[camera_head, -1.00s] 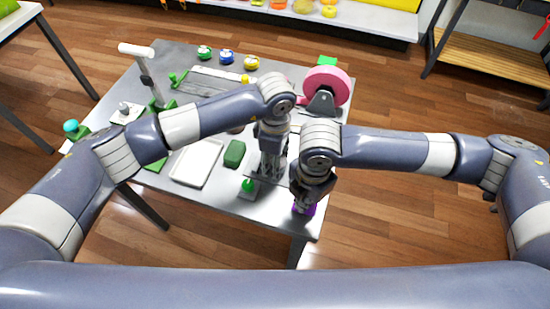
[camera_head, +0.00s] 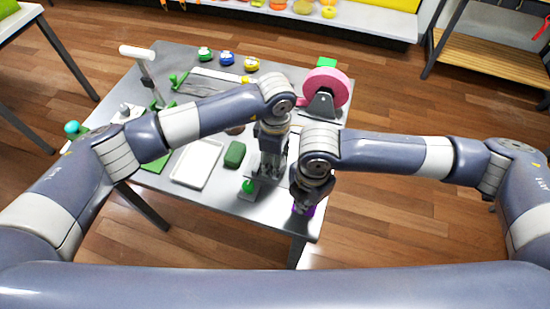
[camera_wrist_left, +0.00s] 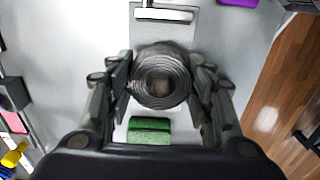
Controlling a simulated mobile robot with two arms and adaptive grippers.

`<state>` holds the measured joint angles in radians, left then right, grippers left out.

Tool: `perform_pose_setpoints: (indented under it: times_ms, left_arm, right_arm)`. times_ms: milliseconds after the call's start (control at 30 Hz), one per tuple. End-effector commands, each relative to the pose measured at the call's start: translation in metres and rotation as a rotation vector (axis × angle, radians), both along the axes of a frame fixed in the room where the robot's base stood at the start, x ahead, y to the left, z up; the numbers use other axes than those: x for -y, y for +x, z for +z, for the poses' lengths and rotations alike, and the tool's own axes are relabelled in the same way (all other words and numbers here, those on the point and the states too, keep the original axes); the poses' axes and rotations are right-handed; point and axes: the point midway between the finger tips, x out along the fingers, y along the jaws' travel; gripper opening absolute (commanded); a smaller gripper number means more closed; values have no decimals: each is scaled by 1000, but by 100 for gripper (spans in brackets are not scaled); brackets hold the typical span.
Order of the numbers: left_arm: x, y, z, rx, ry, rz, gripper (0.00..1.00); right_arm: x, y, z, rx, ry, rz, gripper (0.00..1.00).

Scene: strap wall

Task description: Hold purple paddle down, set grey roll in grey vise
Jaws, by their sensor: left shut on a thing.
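My left gripper (camera_head: 268,174) is low over the table's near right part. Its fingers are shut around a dark grey roll (camera_wrist_left: 160,82), whose coiled end faces the left wrist camera. A grey plate with a pale bar (camera_wrist_left: 163,14) lies just beyond the roll in that view; it may be the grey vise, but I cannot be sure. The purple paddle (camera_head: 309,211) is at the table's near right corner, mostly covered by my right gripper (camera_head: 303,204). A purple edge (camera_wrist_left: 238,2) also shows in the left wrist view. My right fingers are too hidden to judge.
A green block (camera_head: 234,154) and a white tray (camera_head: 197,163) lie left of my left gripper. A green knob (camera_head: 248,186) stands close by it. A pink roll on a stand (camera_head: 327,88) is at the far right. The table's near edge is close.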

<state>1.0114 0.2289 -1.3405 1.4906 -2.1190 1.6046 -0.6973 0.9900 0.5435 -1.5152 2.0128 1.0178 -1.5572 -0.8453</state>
Motion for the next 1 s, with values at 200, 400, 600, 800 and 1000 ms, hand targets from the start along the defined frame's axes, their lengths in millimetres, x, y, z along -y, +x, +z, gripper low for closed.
perform_pose_setpoints:
  times_ms: [200, 400, 600, 800, 1000]
  left_arm:
    - [0, 0, -6, -1, 0, 1, 24]
    - [0, 0, -14, -1, 0, 1, 24]
    - [-1, 0, -22, -1, 1, 1, 24]
    - [0, 0, -25, 0, 0, 0, 24]
    - [0, 0, -25, 0, 0, 0, 66]
  right_arm:
    - [1, -1, -2, -4, -3, -1, 0]
    - [1, -1, -2, -2, -3, -1, 0]
    - [1, 0, -2, -2, -3, -2, 0]
    - [1, 0, -2, -1, -3, -2, 0]
    - [1, 0, -1, -1, -3, -2, 0]
